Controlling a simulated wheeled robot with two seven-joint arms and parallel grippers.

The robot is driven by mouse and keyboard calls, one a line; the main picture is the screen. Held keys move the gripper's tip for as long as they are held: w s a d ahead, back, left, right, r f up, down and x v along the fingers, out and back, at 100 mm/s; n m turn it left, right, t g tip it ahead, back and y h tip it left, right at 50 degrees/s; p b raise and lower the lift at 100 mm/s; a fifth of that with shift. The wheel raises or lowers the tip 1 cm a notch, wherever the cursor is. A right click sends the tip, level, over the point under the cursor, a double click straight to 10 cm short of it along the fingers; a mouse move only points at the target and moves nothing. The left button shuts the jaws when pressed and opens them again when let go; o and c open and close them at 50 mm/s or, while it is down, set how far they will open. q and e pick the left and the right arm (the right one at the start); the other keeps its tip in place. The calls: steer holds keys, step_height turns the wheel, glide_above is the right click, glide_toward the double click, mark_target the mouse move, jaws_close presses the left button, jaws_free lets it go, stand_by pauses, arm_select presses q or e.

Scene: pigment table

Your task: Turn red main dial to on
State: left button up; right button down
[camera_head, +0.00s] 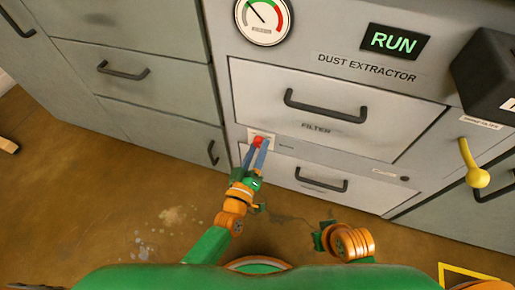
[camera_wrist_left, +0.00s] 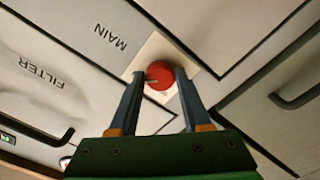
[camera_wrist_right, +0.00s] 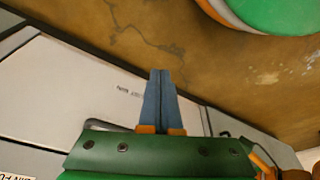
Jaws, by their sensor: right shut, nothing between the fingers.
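The red main dial (camera_head: 258,141) is on a pale plate on the grey dust extractor front, left of the lower drawer. In the left wrist view the round red dial (camera_wrist_left: 159,76) shows a light pointer mark on its left side, with the label MAIN next to it. My left gripper (camera_head: 257,146) has its two blue fingers apart, one on each side of the dial; it also shows in the left wrist view (camera_wrist_left: 158,77). I cannot tell whether the fingers touch the dial. My right gripper (camera_wrist_right: 161,72) is shut and empty, low over the floor, away from the dial.
The green RUN display (camera_head: 394,41) is lit, beside a round gauge (camera_head: 263,18). The filter drawer (camera_head: 330,88) is shut above the dial. A yellow lever (camera_head: 472,165) sticks out at the right. Brown floor lies open in front.

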arm_select(q)
steer(key=o, duration=0.4)
steer(key=shift+c, duration=0.2)
steer(key=shift+s, duration=0.15)
steer(key=p+v, duration=0.2)
steer(key=v, duration=0.4)
steer(key=shift+s+a, duration=0.15)
steer(key=shift+s, duration=0.2)
arm_select(e)
steer(key=f, duration=0.3)
steer(key=s+f, duration=0.1)
steer(key=f, duration=0.1)
steer(key=shift+d, duration=0.1)
